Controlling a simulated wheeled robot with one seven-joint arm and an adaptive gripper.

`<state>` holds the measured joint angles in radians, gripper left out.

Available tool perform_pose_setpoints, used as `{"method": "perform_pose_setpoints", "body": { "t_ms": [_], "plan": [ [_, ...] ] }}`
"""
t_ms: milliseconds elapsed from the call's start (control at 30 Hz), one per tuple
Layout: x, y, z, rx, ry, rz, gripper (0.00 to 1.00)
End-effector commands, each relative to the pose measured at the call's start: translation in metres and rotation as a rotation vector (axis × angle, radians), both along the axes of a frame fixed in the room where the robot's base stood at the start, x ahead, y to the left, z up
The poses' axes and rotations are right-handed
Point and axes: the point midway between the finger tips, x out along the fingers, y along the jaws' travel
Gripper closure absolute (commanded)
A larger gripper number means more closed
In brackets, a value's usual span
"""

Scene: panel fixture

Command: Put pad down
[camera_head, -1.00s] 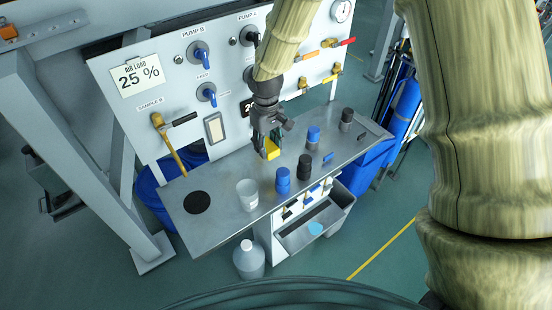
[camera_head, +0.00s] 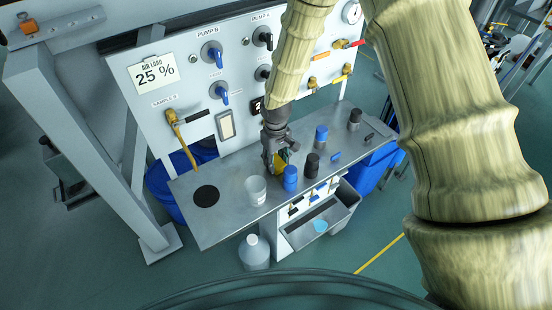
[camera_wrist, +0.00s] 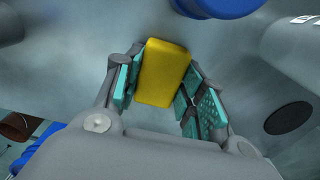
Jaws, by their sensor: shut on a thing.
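The pad is a yellow block (camera_wrist: 164,72); in the wrist view it sits between the teal finger pads of my gripper (camera_wrist: 158,88). In the head view my gripper (camera_head: 274,160) is over the middle of the metal shelf (camera_head: 228,222), with a little of the yellow pad (camera_head: 283,158) showing beside the fingers. My gripper is shut on the pad. The gap between the pad and the shelf is hard to judge. A black round spot (camera_head: 206,197) lies on the shelf's left part and also shows at the right of the wrist view (camera_wrist: 287,118).
A white cup (camera_head: 256,190) and a blue-capped jar (camera_head: 290,179) stand close in front of my gripper. A black jar (camera_head: 312,165), another blue jar (camera_head: 321,137) and a dark jar (camera_head: 355,119) stand to the right. The panel (camera_head: 185,95) with knobs and valves rises behind.

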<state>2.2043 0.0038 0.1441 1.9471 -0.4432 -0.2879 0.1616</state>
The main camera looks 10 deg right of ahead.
Motion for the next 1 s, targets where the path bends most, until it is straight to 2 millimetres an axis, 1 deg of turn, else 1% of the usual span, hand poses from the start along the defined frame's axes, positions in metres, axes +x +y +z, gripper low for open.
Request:
{"method": "perform_pose_setpoints", "body": {
  "t_ms": [300,333,433,767,867,1000],
  "plan": [
    [0.0,0.0,-0.003,0.0,0.0,0.001,0.77],
    [0.0,0.0,-0.003,0.0,0.0,0.0,0.57],
    [0.0,0.0,-0.002,0.0,0.0,0.0,0.39],
    [0.0,0.0,-0.001,0.0,0.0,0.0,0.39],
    [0.0,0.0,0.002,0.0,-0.001,0.0,0.39],
    [0.001,0.001,0.013,0.001,-0.003,0.001,0.39]
  ]
}}
